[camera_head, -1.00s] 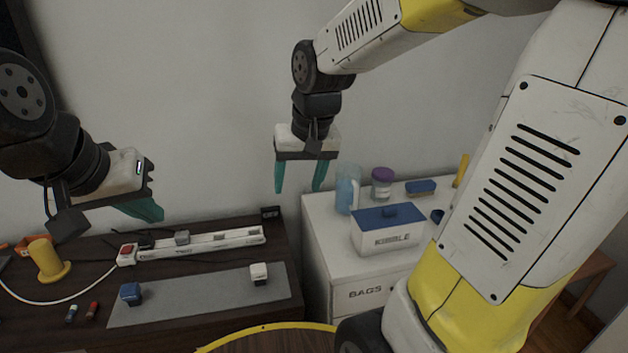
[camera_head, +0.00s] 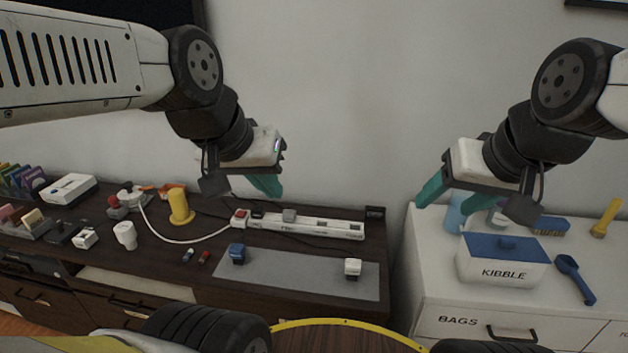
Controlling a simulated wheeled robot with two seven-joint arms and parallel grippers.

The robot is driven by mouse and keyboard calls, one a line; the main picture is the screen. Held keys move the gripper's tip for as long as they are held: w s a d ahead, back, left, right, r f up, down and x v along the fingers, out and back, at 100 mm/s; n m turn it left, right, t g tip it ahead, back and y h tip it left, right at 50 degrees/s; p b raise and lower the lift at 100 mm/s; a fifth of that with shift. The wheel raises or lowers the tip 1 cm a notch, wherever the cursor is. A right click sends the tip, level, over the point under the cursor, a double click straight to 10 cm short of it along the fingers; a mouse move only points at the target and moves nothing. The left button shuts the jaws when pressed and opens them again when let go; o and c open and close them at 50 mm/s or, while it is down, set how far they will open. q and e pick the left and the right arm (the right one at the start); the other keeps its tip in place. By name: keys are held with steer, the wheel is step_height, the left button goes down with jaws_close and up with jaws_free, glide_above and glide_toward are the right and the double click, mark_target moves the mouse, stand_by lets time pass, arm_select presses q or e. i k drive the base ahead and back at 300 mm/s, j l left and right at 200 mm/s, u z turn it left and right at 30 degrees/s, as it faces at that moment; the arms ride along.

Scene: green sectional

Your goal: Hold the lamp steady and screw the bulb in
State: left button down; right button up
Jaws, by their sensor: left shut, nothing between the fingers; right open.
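A white bulb-shaped object (camera_head: 125,236) stands on the dark cabinet top at the left. Behind it to the right is a yellow upright piece with a wide round foot (camera_head: 180,208); I cannot tell whether it is part of the lamp. No clear lamp shows. My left gripper (camera_head: 268,187) is shut and empty, in the air above the power strip, right of the bulb-shaped object and the yellow piece. My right gripper (camera_head: 475,195) is open and empty above the white cabinet, far from both; one finger is partly hidden.
A kibble box (camera_head: 503,270) and blue scoop (camera_head: 575,278) are on the white cabinet (camera_head: 440,300). Small items crowd the far left.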

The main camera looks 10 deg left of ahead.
mark_target(182, 215)
steer(key=u, duration=1.4)
